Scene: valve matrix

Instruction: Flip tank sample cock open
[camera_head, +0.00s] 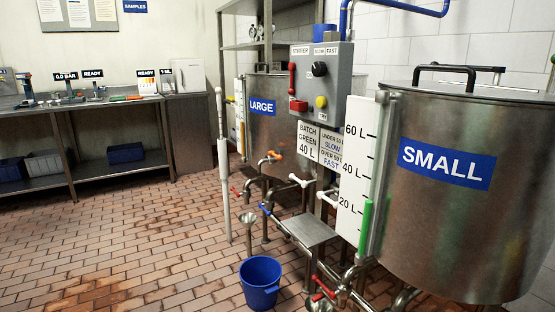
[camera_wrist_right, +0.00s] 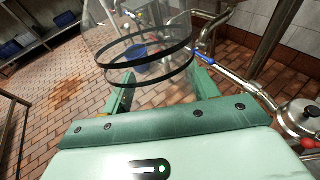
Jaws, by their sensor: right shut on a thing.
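Several cocks and valve handles show in the head view: an orange handle (camera_head: 274,155) below the LARGE tank (camera_head: 285,125), a white T-shaped handle (camera_head: 300,181), a blue handle (camera_head: 265,209) and red handles (camera_head: 323,288) low by the SMALL tank (camera_head: 455,215). I cannot tell which is the sample cock or whether any is open. In the right wrist view, my right gripper (camera_wrist_right: 163,90) is shut on a clear cylindrical vessel (camera_wrist_right: 145,65) with two black bands. No gripper shows in the head view; my left gripper is out of sight.
Pipes and a small metal platform (camera_head: 309,230) crowd the space between the tanks. A control box (camera_head: 321,83) hangs above. The floor at left is open, before a bench (camera_head: 75,105).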

